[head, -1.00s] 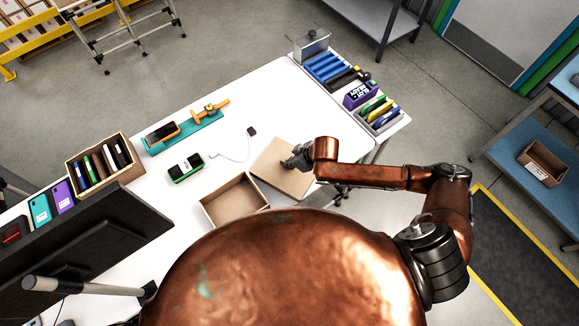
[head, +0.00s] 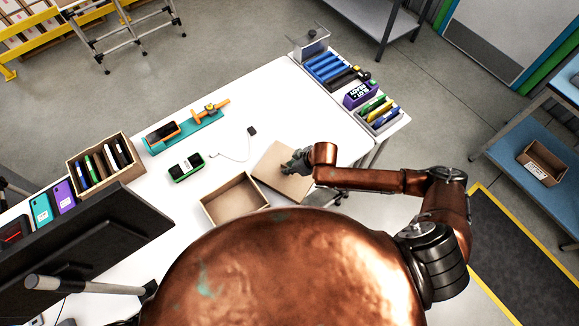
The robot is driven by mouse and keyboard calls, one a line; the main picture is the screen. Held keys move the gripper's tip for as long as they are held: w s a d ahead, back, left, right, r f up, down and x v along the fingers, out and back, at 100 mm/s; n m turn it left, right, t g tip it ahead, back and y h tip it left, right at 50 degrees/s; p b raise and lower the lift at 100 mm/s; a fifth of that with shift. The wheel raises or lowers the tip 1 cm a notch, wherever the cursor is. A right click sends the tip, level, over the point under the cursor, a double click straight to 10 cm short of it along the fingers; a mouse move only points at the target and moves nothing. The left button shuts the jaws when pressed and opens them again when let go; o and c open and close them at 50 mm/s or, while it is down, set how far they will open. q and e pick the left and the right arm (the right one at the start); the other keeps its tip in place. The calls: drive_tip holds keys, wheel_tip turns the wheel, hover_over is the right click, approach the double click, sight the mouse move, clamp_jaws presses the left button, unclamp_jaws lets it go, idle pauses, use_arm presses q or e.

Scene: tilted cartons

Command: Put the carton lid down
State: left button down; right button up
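The open carton (head: 234,203) is a brown box on the white table, close to my body; its inside looks empty. The carton lid (head: 270,165) is a flat brown panel just right of the carton, slightly turned. My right gripper (head: 292,164) is over the right part of the lid, its fingers at the lid's surface or edge. The fingers are small and dark here, so I cannot tell whether they grip the lid. Whether the lid lies flat on the table or is slightly raised is also unclear. My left gripper is not in view.
A teal tray (head: 185,133), a green-black device (head: 186,168) and a white cable (head: 236,150) lie left of the lid. Bare table lies behind the lid.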

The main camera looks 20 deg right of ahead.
drive_tip(key=v, duration=1.2)
